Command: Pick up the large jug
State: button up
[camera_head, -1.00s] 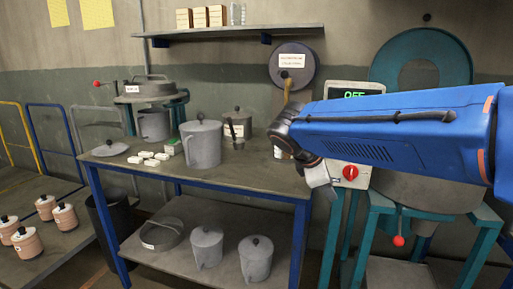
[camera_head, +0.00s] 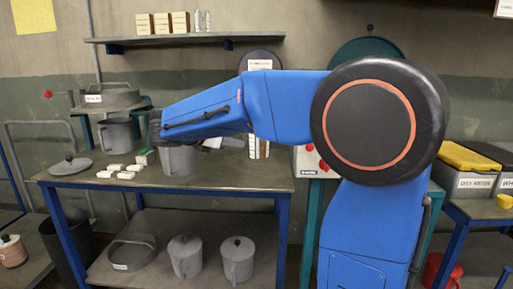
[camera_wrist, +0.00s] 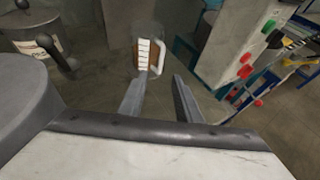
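The large grey jug (camera_head: 179,161) stands upright on the workbench in the head view. My arm hides its upper part. In the wrist view a big grey rounded body at the left edge (camera_wrist: 22,98) appears to be this jug, close beside my gripper. My gripper (camera_wrist: 160,80) shows two separated fingers with nothing between them. In the head view my gripper is mostly hidden behind my own arm, near the jug's top. I cannot tell whether it touches the jug.
Lidded jugs (camera_head: 186,257) sit on the lower shelf. A wall shelf (camera_head: 185,39) hangs above.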

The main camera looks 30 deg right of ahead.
send_near(258, 145)
jog(key=w+d+f, duration=0.2)
jog(key=shift+s+f+x, duration=0.1)
jog(key=shift+s+x, duration=0.05)
jog(key=shift+x, duration=1.1)
jog(key=shift+s+f+x, duration=0.15)
jog(key=shift+x, duration=1.15)
grip_shut()
